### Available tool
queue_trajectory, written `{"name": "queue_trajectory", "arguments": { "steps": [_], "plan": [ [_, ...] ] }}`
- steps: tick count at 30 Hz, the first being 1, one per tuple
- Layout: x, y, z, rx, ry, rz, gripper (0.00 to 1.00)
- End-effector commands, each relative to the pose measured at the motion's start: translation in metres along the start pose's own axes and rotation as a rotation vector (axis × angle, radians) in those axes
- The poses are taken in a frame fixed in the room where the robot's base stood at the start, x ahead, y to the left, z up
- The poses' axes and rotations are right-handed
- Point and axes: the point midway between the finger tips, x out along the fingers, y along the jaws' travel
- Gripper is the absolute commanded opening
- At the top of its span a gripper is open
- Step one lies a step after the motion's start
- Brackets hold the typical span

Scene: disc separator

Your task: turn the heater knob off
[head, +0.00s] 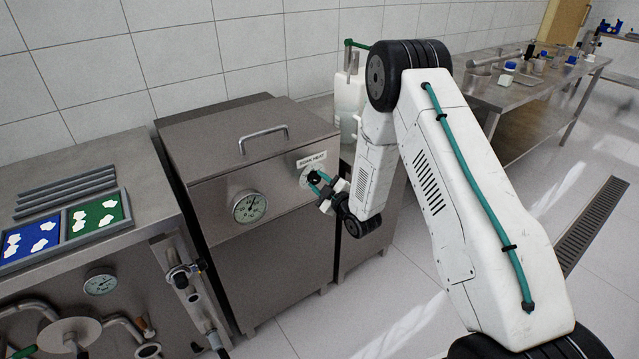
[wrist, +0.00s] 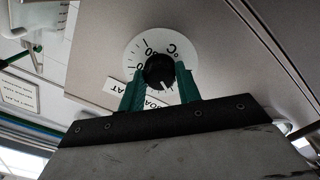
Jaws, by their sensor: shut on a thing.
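The heater knob (wrist: 159,72) is black and round with a white pointer mark, on a white dial plate marked in °C. In the wrist view the pointer is toward the lower side of the picture. My gripper (wrist: 160,80) has its green fingers on both sides of the knob, shut on it. In the head view my gripper (head: 320,184) is at the front of the steel heater box (head: 262,190), and the knob is mostly hidden behind the fingers. A label reading "SOAK HEAT" (head: 313,160) sits above the dial.
A round gauge (head: 249,206) is left of the knob on the box front. The box lid has a bar handle (head: 263,138). A bench (head: 150,180) with blue and green trays stands at left, with pipes below. Open floor lies at right.

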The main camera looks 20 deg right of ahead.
Motion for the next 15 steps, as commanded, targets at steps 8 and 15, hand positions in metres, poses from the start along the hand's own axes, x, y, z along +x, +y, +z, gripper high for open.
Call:
{"name": "queue_trajectory", "arguments": {
  "steps": [8,15],
  "plan": [
    [-0.0004,0.0002,0.0004,-0.260,-0.001,-0.001,0.11],
    [-0.0005,0.0004,0.0003,-0.488,-0.001,-0.001,0.11]
  ]
}}
